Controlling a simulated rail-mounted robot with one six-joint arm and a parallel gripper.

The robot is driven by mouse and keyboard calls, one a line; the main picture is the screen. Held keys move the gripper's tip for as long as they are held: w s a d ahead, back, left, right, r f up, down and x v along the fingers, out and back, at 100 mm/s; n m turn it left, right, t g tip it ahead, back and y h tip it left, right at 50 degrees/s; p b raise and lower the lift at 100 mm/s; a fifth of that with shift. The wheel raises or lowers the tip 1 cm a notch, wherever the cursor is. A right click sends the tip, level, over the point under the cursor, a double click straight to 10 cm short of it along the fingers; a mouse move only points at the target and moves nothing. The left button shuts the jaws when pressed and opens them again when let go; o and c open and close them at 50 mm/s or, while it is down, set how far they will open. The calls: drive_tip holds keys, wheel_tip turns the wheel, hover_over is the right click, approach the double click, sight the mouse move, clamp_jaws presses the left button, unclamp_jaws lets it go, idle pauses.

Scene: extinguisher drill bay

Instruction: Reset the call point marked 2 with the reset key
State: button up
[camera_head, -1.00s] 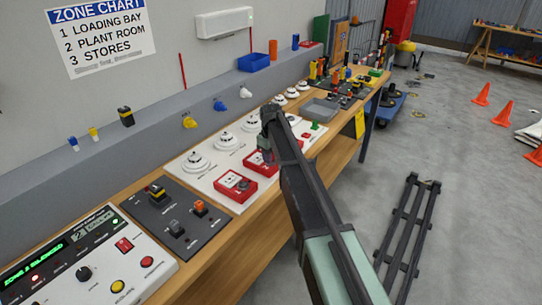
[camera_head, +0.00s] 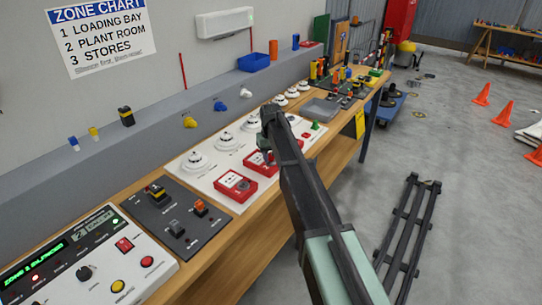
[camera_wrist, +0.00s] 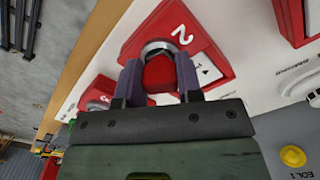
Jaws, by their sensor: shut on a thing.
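The red call point marked 2 (camera_wrist: 205,45) fills the upper middle of the wrist view, with a silver ring on its face. My gripper (camera_wrist: 158,75) is over that ring. Its two fingers are shut on a red piece (camera_wrist: 158,73), apparently the head of the reset key. The piece lies against or just in front of the ring; I cannot tell how deep it sits, as its far end is hidden. In the head view my gripper (camera_head: 265,143) points down at the call point (camera_head: 262,163), which my arm partly covers.
Another red call point (camera_head: 236,185) is beside it on the white board. White detectors (camera_head: 197,161) stand behind. A dark switch panel (camera_head: 181,219) and the alarm panel (camera_head: 85,265) are at the near left. A grey tray (camera_head: 319,108) lies beyond my arm.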

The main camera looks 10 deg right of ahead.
drive_tip(key=shift+m, duration=1.1)
drive_tip(key=m, duration=0.4)
drive_tip(key=shift+m, duration=0.3)
